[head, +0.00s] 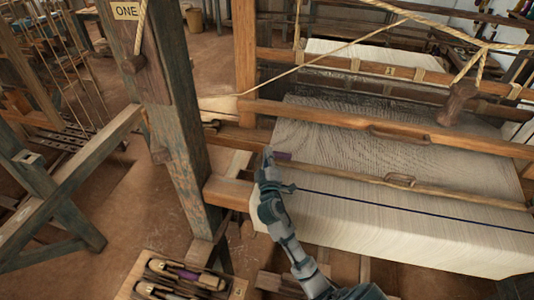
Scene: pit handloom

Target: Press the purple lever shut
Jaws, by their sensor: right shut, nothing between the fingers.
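The purple lever (284,156) is a small purple piece at the left end of the wooden bar lying across the pale cloth. My right gripper (267,153) is shut and empty, with its tips just left of the lever. Whether they touch it I cannot tell. My right arm reaches up from the bottom of the picture and hides part of the bar's left end. How far the lever stands open is too small to tell. My left gripper is not in view.
A thick upright post (180,130) with a "ONE" sign stands left of my gripper. A wooden beater bar (340,117) crosses above the cloth (400,225). Ropes hang at upper right. A wooden box (235,288) with shuttles lies at the bottom left.

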